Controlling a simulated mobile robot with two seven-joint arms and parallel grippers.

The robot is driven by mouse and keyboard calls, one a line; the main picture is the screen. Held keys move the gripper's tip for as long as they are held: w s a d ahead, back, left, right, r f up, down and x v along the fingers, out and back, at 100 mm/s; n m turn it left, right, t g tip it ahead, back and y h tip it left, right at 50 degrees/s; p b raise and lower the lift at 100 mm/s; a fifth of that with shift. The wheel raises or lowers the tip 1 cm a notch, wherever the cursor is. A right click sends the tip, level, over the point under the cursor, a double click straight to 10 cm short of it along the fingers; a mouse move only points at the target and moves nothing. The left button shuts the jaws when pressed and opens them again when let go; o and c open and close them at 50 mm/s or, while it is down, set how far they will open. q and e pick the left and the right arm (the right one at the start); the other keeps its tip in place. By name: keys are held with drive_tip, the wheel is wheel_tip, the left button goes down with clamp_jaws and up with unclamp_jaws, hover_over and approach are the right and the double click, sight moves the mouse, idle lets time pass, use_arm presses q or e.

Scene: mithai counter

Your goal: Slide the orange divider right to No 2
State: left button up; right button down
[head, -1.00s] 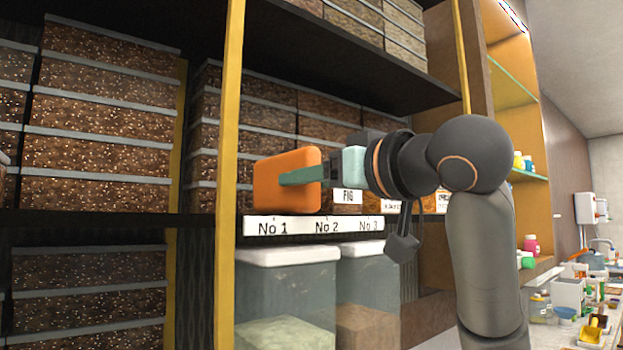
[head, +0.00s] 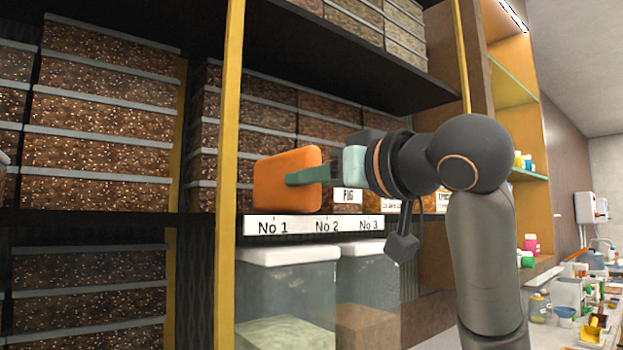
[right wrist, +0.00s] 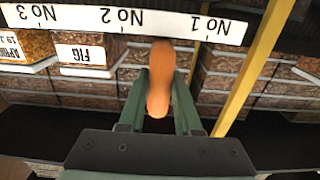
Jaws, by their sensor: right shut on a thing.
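The orange divider (head: 280,182) stands upright on the shelf at the left end of the number strip (head: 318,226), beside the yellow post. In the head view it is above and just right of No 1. In the right wrist view, which is upside down, the divider (right wrist: 160,75) is edge-on, between the No 1 and No 2 marks on the strip (right wrist: 160,22). My right gripper (head: 300,177) reaches in from the right, shut on the divider; its green fingers (right wrist: 160,95) lie on both sides of it. My left gripper is not in view.
A yellow post (head: 228,180) stands close left of the divider. Labelled sweet boxes (head: 346,197) sit on the shelf right of and behind it. A dark shelf (head: 340,80) runs above. Clear containers (head: 287,285) stand below the strip.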

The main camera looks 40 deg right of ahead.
idle(0.6)
drive_tip(key=d, duration=0.4)
drive_tip(key=shift+s+d, duration=0.2)
drive_tip(key=shift+s, duration=0.05)
drive_tip(key=c, duration=0.6)
unclamp_jaws()
drive_tip(key=shift+s, duration=0.1)
drive_tip(key=s+a+b, duration=0.1)
drive_tip(key=s, duration=1.1)
drive_tip(key=shift+s+a+b, duration=0.15)
drive_tip(key=shift+a+b, duration=0.05)
drive_tip(key=shift+b, duration=0.1)
